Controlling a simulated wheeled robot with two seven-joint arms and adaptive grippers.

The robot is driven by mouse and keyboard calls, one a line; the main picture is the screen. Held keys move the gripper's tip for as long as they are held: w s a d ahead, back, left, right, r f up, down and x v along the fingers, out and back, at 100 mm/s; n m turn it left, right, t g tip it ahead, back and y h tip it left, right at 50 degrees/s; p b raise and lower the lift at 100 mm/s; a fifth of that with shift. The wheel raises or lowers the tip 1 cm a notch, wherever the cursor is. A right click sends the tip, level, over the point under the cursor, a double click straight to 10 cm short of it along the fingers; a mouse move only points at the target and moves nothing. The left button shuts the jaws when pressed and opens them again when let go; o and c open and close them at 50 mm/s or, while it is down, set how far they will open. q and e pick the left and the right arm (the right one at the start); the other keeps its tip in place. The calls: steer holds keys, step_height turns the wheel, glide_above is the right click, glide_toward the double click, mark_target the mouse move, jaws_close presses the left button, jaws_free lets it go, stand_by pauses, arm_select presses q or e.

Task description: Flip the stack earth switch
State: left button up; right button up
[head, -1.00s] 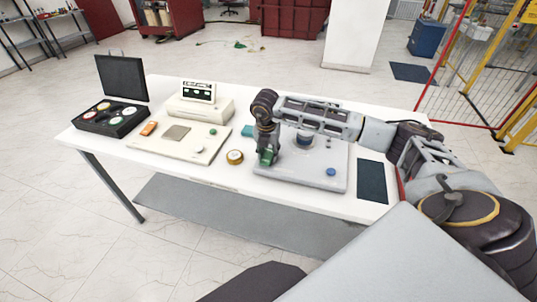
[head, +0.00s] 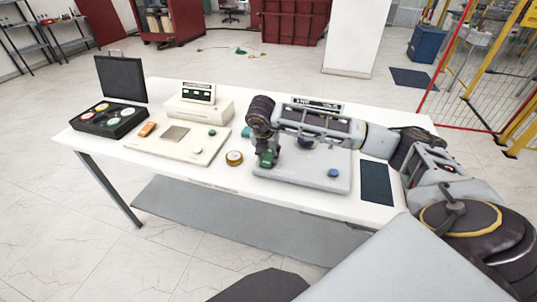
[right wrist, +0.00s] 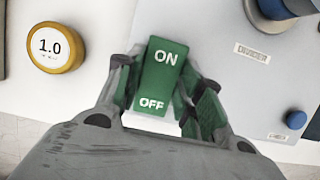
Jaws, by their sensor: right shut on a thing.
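The green rocker switch (right wrist: 162,72), marked ON and OFF, shows in the middle of the right wrist view. It sits at the left part of a light grey panel (head: 305,181) on the white table. My right gripper (right wrist: 158,92) is shut on this switch, with one finger on each side of it. In the head view the right gripper (head: 266,157) points down at the panel and hides most of the switch. I cannot tell from these views which way the rocker is tilted. My left gripper is not in view.
A round yellow weight (right wrist: 56,47) marked 1.0 stands left of the panel. A blue knob (right wrist: 296,120) and a larger dial marked DIVIDER are on the panel. A cream scale (head: 178,142) and a black case (head: 111,119) stand further left. A dark mat (head: 376,183) lies right.

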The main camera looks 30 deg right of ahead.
mark_target(265, 165)
steer(key=o, duration=1)
steer(key=shift+r, duration=0.2)
steer(key=v, duration=1.1)
steer(key=shift+s+a+r, duration=0.15)
steer(key=shift+a+r, duration=0.05)
steer(key=shift+r, duration=0.1)
steer(key=shift+f, duration=0.1)
